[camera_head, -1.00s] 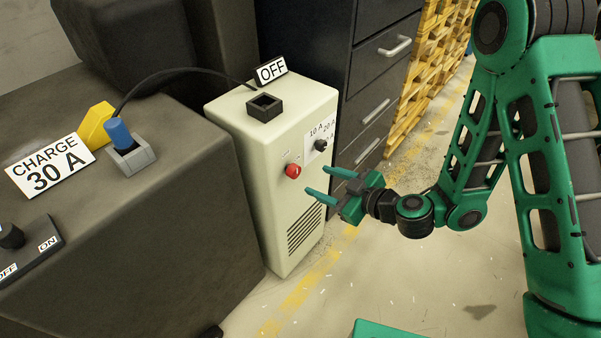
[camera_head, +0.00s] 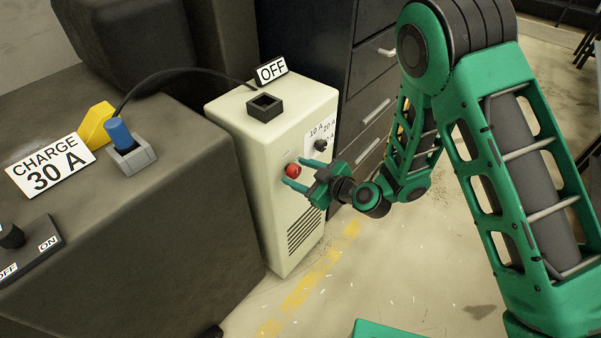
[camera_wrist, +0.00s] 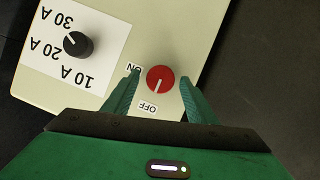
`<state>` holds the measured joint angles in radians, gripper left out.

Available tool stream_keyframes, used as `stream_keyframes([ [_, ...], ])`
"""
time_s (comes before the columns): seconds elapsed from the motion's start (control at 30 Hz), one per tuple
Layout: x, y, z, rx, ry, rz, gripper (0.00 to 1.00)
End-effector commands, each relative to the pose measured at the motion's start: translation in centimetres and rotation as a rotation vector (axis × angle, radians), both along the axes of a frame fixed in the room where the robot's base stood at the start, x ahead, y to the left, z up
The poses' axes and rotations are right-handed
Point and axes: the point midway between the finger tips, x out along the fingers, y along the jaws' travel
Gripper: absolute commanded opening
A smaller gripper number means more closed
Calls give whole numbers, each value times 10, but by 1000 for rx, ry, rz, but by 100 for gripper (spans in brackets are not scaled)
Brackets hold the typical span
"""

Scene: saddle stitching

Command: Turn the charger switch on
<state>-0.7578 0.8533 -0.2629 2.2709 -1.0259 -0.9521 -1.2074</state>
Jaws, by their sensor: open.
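The charger (camera_head: 258,185) is a cream upright box in the middle of the head view. Its red round switch (camera_head: 293,170) is on the front face. In the wrist view the red switch (camera_wrist: 160,79) has a white mark pointing down towards the OFF label (camera_wrist: 148,107), with the ON label (camera_wrist: 134,69) at its upper left. My gripper (camera_head: 293,174) is open. Its two fingertips stand either side of the red switch in the wrist view (camera_wrist: 158,88). I cannot tell whether they touch it.
A black knob (camera_head: 320,145) with 10 A, 20 A and 30 A marks sits beside the switch. A dark machine (camera_head: 170,215) with a CHARGE 30 A sign (camera_head: 50,166) and a blue plug (camera_head: 118,133) stands left. Dark drawers (camera_head: 375,85) stand behind.

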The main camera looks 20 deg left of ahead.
Motion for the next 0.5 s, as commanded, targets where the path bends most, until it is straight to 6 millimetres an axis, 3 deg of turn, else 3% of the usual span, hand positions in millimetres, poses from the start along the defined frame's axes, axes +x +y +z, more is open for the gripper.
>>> stream_keyframes([
  [0.2,0,0,0,0,0,0,50],
  [0.37,0,0,0,0,1,0,11],
  [0.5,0,-2,0,1,3,0,11],
])
